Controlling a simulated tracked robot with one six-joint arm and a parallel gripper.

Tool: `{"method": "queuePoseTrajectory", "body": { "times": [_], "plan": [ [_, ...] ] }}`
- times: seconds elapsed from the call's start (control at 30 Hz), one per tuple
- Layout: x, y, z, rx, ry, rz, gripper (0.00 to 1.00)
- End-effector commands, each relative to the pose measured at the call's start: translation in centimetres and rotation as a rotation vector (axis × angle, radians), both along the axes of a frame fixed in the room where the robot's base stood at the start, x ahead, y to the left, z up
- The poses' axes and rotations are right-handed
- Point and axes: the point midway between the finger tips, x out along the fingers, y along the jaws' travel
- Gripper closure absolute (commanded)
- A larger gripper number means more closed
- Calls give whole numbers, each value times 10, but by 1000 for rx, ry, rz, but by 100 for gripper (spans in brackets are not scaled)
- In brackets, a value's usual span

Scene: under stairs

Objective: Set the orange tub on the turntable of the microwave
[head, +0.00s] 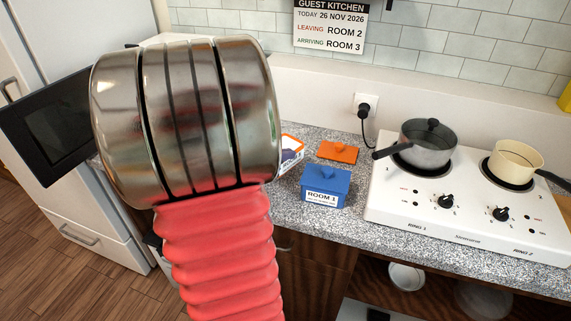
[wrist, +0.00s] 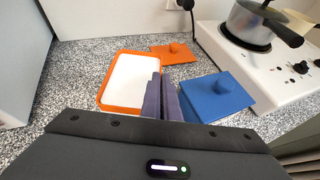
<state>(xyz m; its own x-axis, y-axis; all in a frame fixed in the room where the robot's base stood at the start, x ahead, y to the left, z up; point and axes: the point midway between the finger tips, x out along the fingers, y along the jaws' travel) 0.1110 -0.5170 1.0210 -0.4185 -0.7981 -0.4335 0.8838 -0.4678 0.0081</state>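The orange tub (wrist: 104,97) is an open rectangular tub with an orange rim and white inside. In the wrist view it is left of centre; in the head view only its right end (head: 292,153) shows beside my arm. My gripper (wrist: 162,78) has its two dark fingers close together at the tub's right wall, one over the inside and one outside. They look closed on that wall. The microwave's open dark door (head: 42,128) shows at the left of the head view. My arm hides most of the microwave, and the turntable is out of sight.
The orange lid (head: 338,152) lies flat behind a lidded blue tub (head: 326,190) marked ROOM 1, close right of my fingers. A white hob (head: 470,205) with a grey pot (head: 428,145) and a cream pan (head: 516,160) stands further right. A pale upright surface (wrist: 22,60) bounds the left.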

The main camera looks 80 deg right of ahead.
Motion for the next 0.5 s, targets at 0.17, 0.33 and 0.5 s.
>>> {"method": "queuePoseTrajectory", "body": {
  "times": [0.17, 0.33, 0.5],
  "plan": [
    [0, 0, -20, 4, 3, 0, 100],
    [-1, 0, -33, 2, 1, 0, 100],
    [-1, 0, -34, 0, 0, -1, 100]
  ]
}}
